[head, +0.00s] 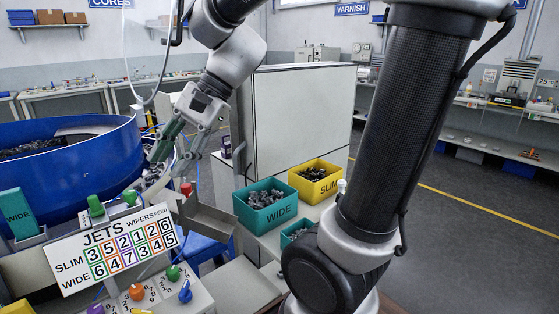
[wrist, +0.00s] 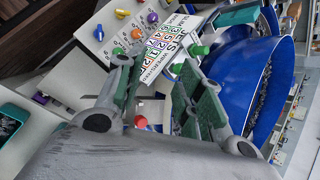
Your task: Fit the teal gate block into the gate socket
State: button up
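A teal block marked WIDE (head: 17,212) stands upright in a grey holder (head: 30,238) at the left edge of the head view, beside the blue bowl. It appears at the top right of the wrist view (wrist: 240,14). My gripper (head: 168,157) points down over the bowl's right side, well to the right of the block. In the wrist view its green-padded fingers (wrist: 158,66) are spread with nothing visible between them. I cannot make out the gate socket for certain; the fingers cover part of the track by the bowl.
The blue bowl (head: 95,178) holds dark parts. A JETS number board (head: 112,252), several coloured knobs and a grey chute (head: 206,218) crowd the front. A teal WIDE bin (head: 265,219) and a yellow SLIM bin (head: 318,192) stand right. A grey cabinet (head: 297,120) stands behind.

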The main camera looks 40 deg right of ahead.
jog(key=s+d+f+n+t+h, duration=0.1)
jog(key=s+d+n+h, duration=0.2)
jog(key=d, duration=0.7)
jog(key=s+d+f+n+t+h, duration=0.2)
jog(key=s+d+n+h, duration=0.2)
jog(key=d, duration=0.5)
jog(key=s+n, duration=0.2)
jog(key=n, duration=0.1)
jog(key=shift+s+d+h, duration=0.3)
jog(key=shift+s+d, duration=0.1)
jog(key=shift+o, duration=0.3)
jog(key=shift+a, duration=0.1)
